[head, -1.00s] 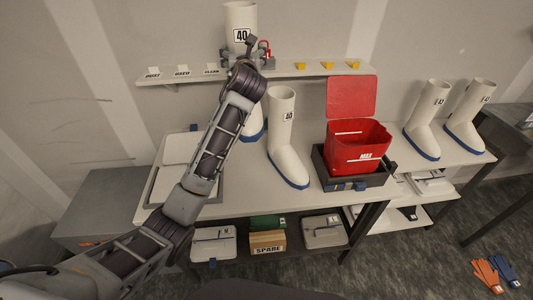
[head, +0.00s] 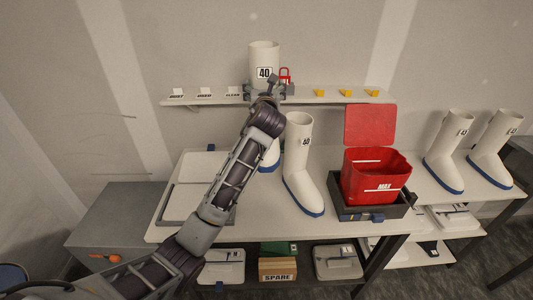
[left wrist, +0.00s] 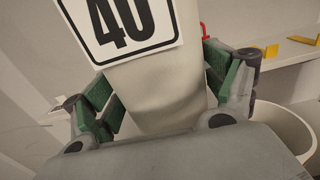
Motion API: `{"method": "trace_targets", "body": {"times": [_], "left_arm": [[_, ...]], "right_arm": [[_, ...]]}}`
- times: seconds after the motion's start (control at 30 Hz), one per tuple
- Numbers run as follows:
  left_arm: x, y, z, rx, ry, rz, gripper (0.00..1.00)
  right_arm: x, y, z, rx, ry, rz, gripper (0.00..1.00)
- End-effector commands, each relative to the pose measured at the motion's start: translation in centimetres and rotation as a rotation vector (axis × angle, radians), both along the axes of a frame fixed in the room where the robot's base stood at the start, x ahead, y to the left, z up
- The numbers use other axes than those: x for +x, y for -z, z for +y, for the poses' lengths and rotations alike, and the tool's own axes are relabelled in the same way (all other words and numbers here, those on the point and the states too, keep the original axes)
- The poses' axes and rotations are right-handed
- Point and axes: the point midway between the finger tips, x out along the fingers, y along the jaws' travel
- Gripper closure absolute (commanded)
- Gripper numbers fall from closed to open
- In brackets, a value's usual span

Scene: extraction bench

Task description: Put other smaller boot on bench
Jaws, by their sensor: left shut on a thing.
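My left gripper (head: 264,94) is shut on the shaft of a white boot labelled 40 (head: 264,52). The boot is held upright in front of the wall shelf. In the left wrist view its shaft (left wrist: 165,90) sits between the green pads, just below the label. A white part with a blue sole edge behind my arm looks like its foot; I cannot tell whether it touches the bench. A matching boot labelled 40 (head: 300,165) stands on the bench (head: 330,232), close to the right. Its open top (left wrist: 292,125) appears in the left wrist view. My right gripper is out of view.
A red bin (head: 375,182) with its lid up stands in a dark tray right of the boots. Two larger boots (head: 447,155) (head: 494,152) stand farther right. Flat trays (head: 180,203) lie at the bench's left. The shelf (head: 215,99) holds small labels, a red padlock and yellow pieces.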

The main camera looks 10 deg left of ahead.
Motion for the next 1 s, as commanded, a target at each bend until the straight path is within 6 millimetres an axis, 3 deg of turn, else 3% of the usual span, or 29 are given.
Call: {"method": "trace_targets", "body": {"times": [1.0], "left_arm": [[0.0, 14.3, 0.0, -0.001, 0.000, -0.002, 0.86]], "right_arm": [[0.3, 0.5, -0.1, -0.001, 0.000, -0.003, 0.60]]}}
